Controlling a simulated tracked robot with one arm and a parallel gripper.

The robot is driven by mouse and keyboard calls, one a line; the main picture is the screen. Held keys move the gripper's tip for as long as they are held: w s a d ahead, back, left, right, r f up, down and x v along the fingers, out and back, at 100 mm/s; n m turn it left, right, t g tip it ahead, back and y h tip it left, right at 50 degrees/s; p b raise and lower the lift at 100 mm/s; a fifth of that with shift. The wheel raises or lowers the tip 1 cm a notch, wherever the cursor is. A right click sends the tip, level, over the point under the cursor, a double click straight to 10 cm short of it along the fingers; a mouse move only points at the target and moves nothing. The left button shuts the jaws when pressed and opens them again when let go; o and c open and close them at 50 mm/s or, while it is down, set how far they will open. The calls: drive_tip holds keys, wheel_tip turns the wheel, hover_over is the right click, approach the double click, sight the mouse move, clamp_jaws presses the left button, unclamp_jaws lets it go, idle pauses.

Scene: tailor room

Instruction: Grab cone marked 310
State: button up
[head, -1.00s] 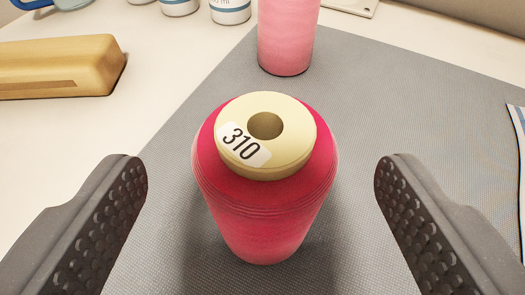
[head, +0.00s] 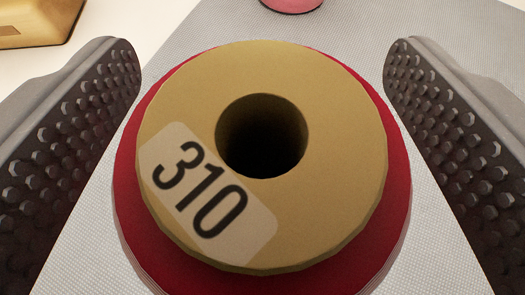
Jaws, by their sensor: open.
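The cone marked 310 (head: 337,128) fills the middle of the head view. It has a pale tan top with a dark centre hole, a white label reading 310, and crimson thread below. It stands upright on the grey mat. My gripper (head: 262,90) is open, with one textured finger on each side of the cone. A narrow gap shows between the cone and each finger near the tips. The lower part of the cone is hidden beneath its top.
The base of a pink cone (head: 292,4) shows at the top edge, behind the 310 cone. A tan wooden block (head: 38,22) lies at the upper left on the white table. The grey mat (head: 440,25) is bare at the upper right.

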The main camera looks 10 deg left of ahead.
drive_tip(key=c, duration=1.2)
drive_tip(key=shift+o, duration=0.2)
drive_tip(key=shift+r, duration=0.1)
